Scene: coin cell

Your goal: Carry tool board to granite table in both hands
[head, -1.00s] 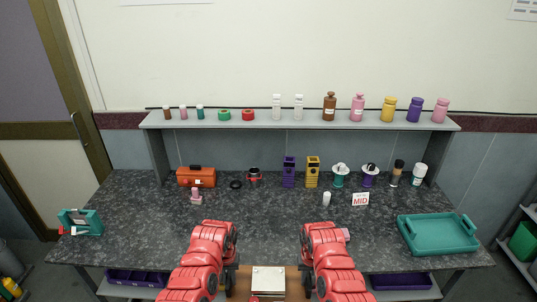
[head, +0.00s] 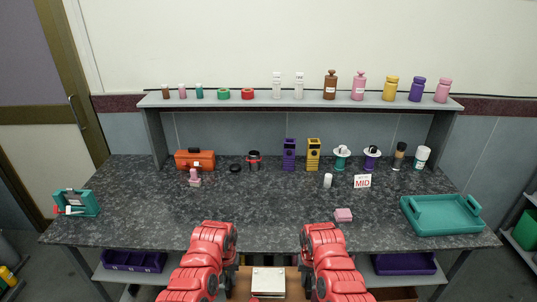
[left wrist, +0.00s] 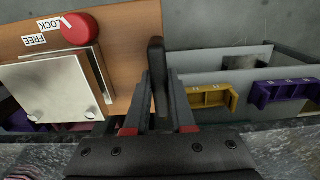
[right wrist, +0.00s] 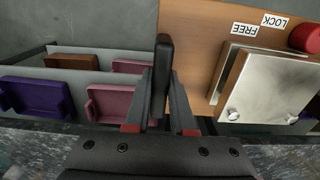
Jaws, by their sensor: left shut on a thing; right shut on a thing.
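The tool board (head: 243,284) is a brown wooden panel with a square metal plate (head: 268,281) on it. It is at the bottom centre of the head view, before the granite table's front edge. The granite table (head: 255,205) is dark and speckled. In the left wrist view the board (left wrist: 135,60) shows a red knob (left wrist: 78,29) and LOCK and FREE labels. My left gripper (left wrist: 159,100) is shut on a black handle at one side of the board. My right gripper (right wrist: 162,100) is shut on a handle at the opposite side. The board's lower part is out of the head view.
A teal tray (head: 442,215) is at right, a teal holder (head: 76,203) at left. Bottles, spools and an orange toolbox (head: 195,160) line the back. Purple bins (head: 134,260) sit below. The table's front middle is mostly clear.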

